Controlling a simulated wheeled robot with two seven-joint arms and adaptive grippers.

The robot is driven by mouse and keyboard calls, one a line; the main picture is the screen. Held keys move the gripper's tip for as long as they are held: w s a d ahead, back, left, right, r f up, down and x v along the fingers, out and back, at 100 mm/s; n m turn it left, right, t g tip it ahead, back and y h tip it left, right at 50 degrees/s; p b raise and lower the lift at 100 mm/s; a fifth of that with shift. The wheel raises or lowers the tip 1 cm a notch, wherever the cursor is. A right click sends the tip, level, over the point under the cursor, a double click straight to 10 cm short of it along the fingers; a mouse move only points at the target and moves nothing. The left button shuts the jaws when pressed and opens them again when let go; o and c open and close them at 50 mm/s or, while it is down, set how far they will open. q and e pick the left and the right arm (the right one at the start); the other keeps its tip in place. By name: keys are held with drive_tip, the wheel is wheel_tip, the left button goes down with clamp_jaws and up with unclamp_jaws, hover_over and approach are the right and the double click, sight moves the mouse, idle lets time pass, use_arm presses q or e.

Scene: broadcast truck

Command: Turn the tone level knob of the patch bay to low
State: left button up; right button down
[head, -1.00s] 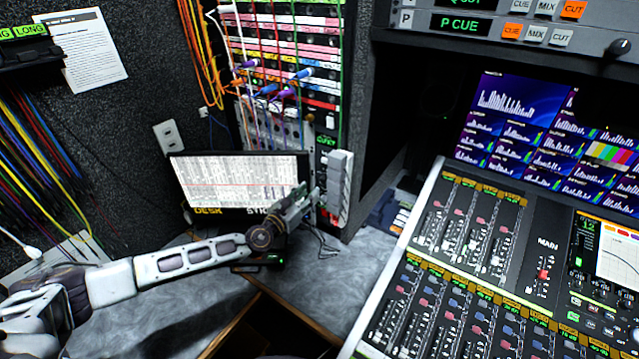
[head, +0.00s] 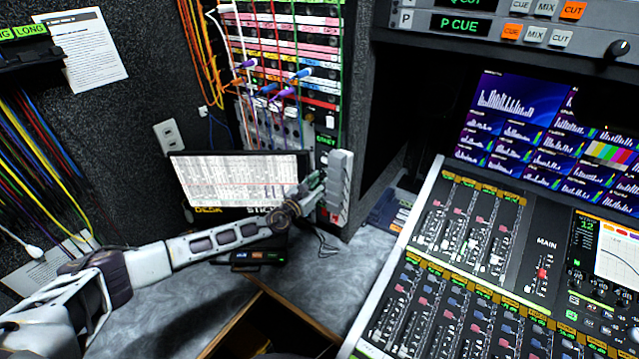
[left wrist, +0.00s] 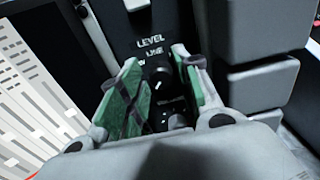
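The patch bay (head: 285,62) stands at the back centre in the head view, with coloured rows and plugged cords. Its tone level knob (left wrist: 160,77) is a small black knob with a light mark, below the words "LEVEL" and "LINE" in the left wrist view. My left gripper (head: 318,181) reaches the lower right part of the rack. In the left wrist view my left gripper (left wrist: 157,75) is open, its green-padded fingers on either side of the knob. I cannot tell whether they touch it. The lower panel lettering is partly hidden. My right gripper is not in view.
A screen (head: 235,180) stands left of the gripper. A grey handset-like block (head: 340,182) sits close on its right. The mixing console (head: 440,270) fills the right side. Cords hang in front of the patch bay. The grey desktop (head: 170,295) is partly clear.

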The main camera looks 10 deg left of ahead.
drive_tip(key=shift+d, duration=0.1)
use_arm(q)
clamp_jaws()
drive_tip(key=shift+f, duration=0.1)
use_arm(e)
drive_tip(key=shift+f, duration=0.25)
use_arm(q)
drive_tip(key=shift+a+n+b, duration=0.1)
drive_tip(key=shift+n+b, duration=1.85)
drive_tip(key=shift+n, duration=2.65)
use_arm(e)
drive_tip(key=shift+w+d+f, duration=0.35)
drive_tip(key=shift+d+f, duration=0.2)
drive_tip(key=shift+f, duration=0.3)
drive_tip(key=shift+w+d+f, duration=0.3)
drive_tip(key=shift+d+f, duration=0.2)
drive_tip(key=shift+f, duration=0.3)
